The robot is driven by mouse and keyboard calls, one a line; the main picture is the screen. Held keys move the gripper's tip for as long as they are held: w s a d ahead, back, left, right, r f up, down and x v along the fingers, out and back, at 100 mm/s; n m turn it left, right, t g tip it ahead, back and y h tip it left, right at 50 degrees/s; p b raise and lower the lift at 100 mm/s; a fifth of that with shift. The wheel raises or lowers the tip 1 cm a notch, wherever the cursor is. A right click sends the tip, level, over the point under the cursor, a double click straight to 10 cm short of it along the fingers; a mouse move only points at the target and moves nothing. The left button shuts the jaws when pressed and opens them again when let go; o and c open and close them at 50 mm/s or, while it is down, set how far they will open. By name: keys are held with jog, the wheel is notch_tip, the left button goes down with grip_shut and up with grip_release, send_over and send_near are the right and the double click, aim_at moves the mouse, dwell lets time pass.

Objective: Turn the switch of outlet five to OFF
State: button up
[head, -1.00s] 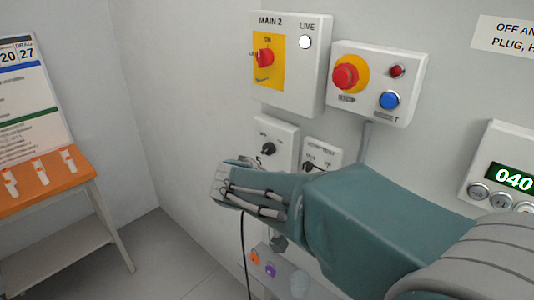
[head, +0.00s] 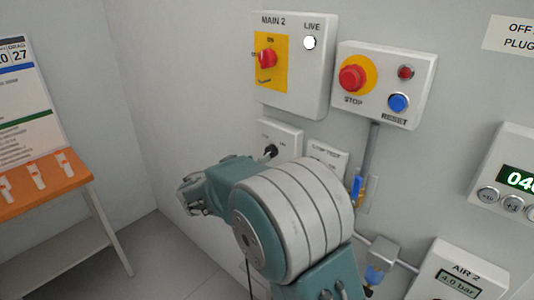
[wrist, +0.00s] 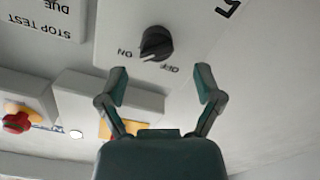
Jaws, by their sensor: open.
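The switch is a black rotary knob (wrist: 156,43) on a white box (wrist: 115,30) in the wrist view, where everything appears upside down. ON is lettered at its left and OFF below right; I cannot tell which its pointer faces. A number by the box is cut off at the top edge. My gripper (wrist: 162,84) is open and empty, its two fingers apart and short of the knob in the picture. In the head view a black knob (head: 271,150) shows on a box (head: 285,133) below the MAIN 2 panel, partly behind my arm.
The MAIN 2 box (head: 310,90) and the STOP/RESET box (head: 417,70) are above. The STOP TEST plate (head: 340,160) is beside the knob's box, partly hidden. An orange-topped table (head: 75,170) is left.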

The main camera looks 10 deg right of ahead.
aim_at(268, 151)
jog(key=x, duration=0.4)
jog(key=shift+d, duration=0.35)
jog(key=shift+a, duration=0.1)
